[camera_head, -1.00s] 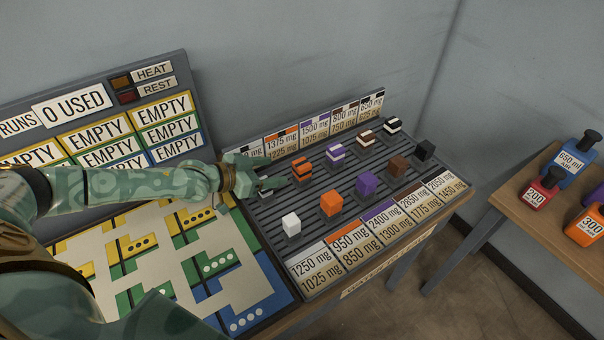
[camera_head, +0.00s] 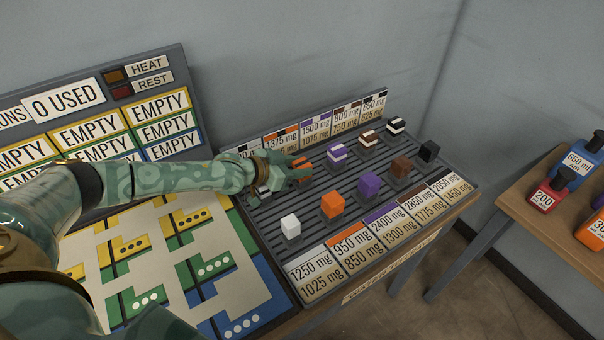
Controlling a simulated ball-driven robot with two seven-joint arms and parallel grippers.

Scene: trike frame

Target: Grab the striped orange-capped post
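The striped orange-capped post (camera_head: 305,172) stands on the grooved grey rack, in the back row. Its orange and dark bands show in part; my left gripper hides the rest. My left gripper (camera_head: 299,170) comes in from the left with its fingers spread around the post, one on the far side and one on the near side. I cannot see clear contact between fingers and post. My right gripper is not in view.
On the rack (camera_head: 270,226), a striped purple post (camera_head: 337,158), a purple block (camera_head: 368,186), an orange block (camera_head: 332,205) and a white block (camera_head: 291,226) stand nearby. Brown and black posts stand farther right. A board with puzzle-like slots (camera_head: 235,290) lies left; bottles (camera_head: 550,190) stand on another table.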

